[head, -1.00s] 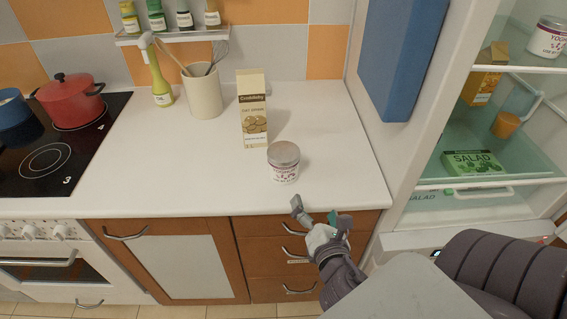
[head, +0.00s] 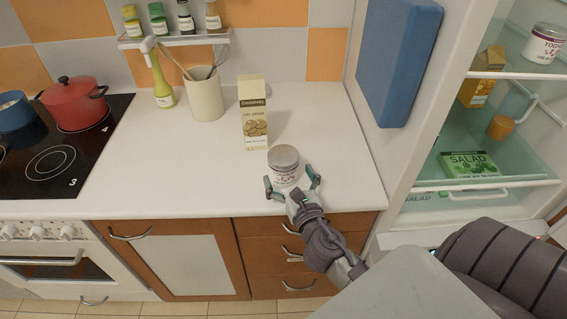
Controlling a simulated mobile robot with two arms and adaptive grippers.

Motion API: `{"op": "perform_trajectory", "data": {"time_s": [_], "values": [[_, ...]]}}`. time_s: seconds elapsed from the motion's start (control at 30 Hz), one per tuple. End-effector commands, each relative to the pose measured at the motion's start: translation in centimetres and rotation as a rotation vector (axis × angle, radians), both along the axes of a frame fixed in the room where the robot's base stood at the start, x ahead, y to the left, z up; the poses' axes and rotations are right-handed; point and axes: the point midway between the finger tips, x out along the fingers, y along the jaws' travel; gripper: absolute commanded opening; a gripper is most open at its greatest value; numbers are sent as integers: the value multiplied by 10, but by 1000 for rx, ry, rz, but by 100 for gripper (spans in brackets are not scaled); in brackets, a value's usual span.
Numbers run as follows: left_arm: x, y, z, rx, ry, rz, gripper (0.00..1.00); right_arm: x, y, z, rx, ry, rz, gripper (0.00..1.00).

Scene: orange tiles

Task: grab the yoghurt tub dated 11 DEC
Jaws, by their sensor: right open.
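A yoghurt tub (head: 284,165) with a grey lid and a white, purple-printed label stands upright on the white counter, near its front edge. Its date is too small to read. A second yoghurt tub (head: 543,44) stands on the upper fridge shelf at the far right; its date is not readable either. My right gripper (head: 292,184) is open, with its fingers spread on either side of the near part of the counter tub. I cannot tell whether the fingers touch it. My left gripper is not in view.
A carton (head: 253,112) stands just behind the counter tub. A utensil crock (head: 205,94) and an oil bottle (head: 162,82) stand further left. Counter (head: 150,165) left of the tub is clear.

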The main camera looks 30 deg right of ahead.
Motion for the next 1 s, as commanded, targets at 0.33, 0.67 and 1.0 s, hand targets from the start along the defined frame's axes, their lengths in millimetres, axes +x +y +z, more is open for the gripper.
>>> {"op": "perform_trajectory", "data": {"time_s": [0.33,0.67,1.0], "values": [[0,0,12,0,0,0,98,41,-14,1,0,0,0,100],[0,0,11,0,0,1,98,41,-14,0,0,0,0,83],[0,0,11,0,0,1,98,41,-14,1,0,-2,0,33]]}}
